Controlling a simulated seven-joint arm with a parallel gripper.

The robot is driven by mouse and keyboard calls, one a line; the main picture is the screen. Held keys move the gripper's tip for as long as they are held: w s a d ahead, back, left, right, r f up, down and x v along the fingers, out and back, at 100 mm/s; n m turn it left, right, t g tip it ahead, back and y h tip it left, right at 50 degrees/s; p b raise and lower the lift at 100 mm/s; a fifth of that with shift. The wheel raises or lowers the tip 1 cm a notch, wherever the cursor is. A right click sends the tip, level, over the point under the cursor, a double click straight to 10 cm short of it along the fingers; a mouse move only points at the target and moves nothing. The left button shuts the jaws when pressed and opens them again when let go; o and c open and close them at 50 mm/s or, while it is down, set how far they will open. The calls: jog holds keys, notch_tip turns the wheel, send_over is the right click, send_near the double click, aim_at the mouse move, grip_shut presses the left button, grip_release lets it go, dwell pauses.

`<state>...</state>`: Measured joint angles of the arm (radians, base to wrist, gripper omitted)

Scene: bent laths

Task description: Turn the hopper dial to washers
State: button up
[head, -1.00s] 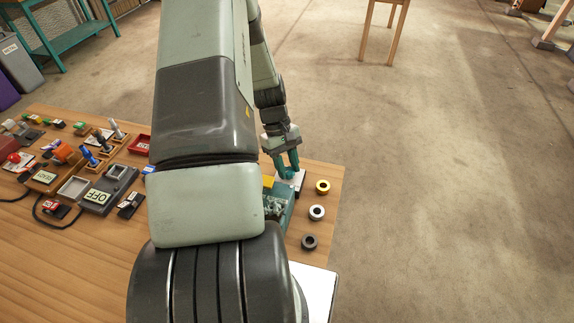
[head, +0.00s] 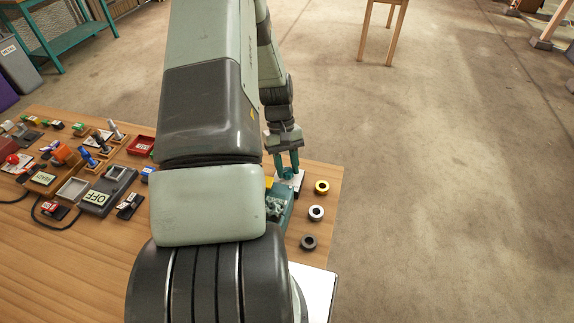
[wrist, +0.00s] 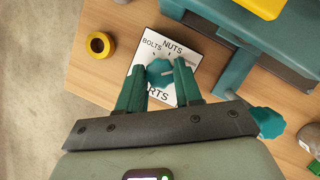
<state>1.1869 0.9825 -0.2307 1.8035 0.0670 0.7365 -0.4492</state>
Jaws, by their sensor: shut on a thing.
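The hopper dial (wrist: 160,72) is a small teal knob on a white card (wrist: 160,47). The card reads "BOLTS", "NUTS" and a partly covered word ending "RTS". In the head view my gripper (head: 287,168) reaches down over the card (head: 298,179) at the table's far right edge. The teal hopper (head: 279,203) stands beside it, partly hidden by my arm.
A yellow ring (wrist: 100,45) lies near the card; a white ring (head: 316,212) and a dark ring (head: 309,242) lie along the table's right edge. A yellow block (wrist: 262,5) is on the hopper. Several switches and trays fill the table's left part.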

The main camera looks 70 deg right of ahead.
jog(key=o, duration=1)
jog(key=v, duration=1.1)
